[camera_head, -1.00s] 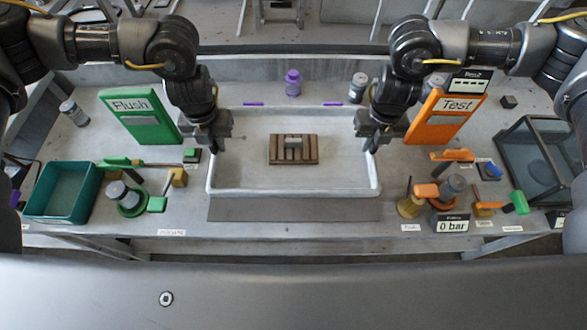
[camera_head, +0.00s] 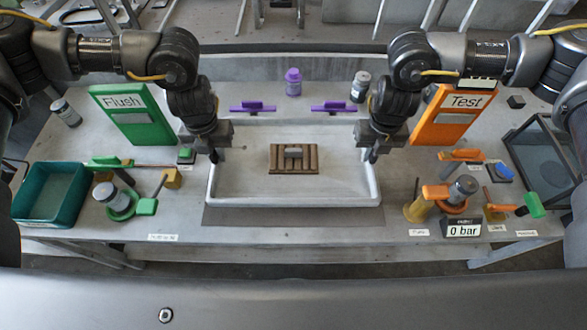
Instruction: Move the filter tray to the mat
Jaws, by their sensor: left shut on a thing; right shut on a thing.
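The filter tray is a shallow white tray (camera_head: 293,198) in the middle of the bench, with a brown slatted block (camera_head: 275,158) inside it and a small grey piece on top of the block. My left gripper (camera_head: 213,155) is shut on the tray's left wall, and my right gripper (camera_head: 374,155) is shut on its right wall. The flat grey mat (camera_head: 292,217) shows as a strip along the tray's front and at its front left corner. The tray hides the rest of it. I cannot tell whether the tray touches the mat.
Two purple clamps (camera_head: 253,107) (camera_head: 331,107) stand behind the tray, with a purple bottle (camera_head: 293,82) farther back. The green Flush panel (camera_head: 124,118) and orange Test panel (camera_head: 447,118) flank the arms. Valves, a teal bin (camera_head: 50,195) and a glass-sided box (camera_head: 545,155) stand at the sides.

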